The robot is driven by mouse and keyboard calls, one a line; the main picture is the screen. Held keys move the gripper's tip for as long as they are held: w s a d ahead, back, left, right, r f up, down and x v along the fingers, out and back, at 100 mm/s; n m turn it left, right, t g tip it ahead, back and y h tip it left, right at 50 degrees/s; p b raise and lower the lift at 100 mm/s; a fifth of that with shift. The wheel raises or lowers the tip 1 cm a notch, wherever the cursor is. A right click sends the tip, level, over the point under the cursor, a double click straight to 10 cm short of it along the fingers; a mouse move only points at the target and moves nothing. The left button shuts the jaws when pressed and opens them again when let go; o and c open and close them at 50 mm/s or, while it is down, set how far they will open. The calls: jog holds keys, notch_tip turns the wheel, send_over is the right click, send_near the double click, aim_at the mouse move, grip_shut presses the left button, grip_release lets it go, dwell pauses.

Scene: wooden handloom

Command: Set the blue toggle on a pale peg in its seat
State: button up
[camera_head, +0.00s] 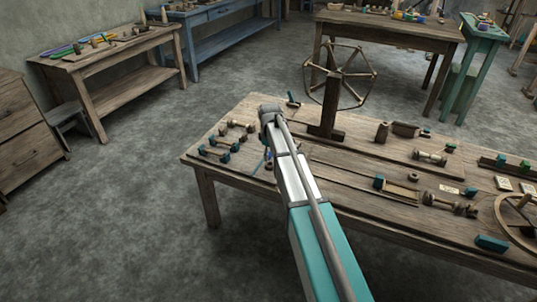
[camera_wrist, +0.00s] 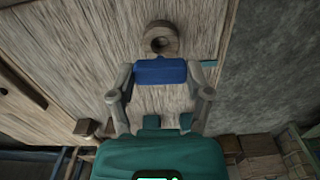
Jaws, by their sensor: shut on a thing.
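The blue toggle (camera_wrist: 161,72) is a short dark-blue block in the wrist view. My gripper (camera_wrist: 161,78) is shut on it, one finger at each end, and holds it crosswise above a pale wooden board (camera_wrist: 100,35). A round brown wooden ring with a dark hole (camera_wrist: 161,38) lies just beyond the toggle; I cannot tell whether this is the seat. The pale peg cannot be made out; the toggle may hide it. In the head view my arm covers most of the gripper, and a small bit of blue (camera_head: 267,154) shows beside the arm.
In the head view the wooden workbench (camera_head: 215,172) carries spool-like pieces with teal ends (camera_head: 222,143) to the left of my arm. A spoked wooden winder (camera_head: 331,95) stands behind it. Several small parts lie to the right. The grey floor (camera_head: 120,190) left of the bench is clear.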

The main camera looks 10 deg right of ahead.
jog(key=shift+f+b, duration=1.35)
jog(key=shift+f, duration=0.3)
jog(key=o, duration=0.8)
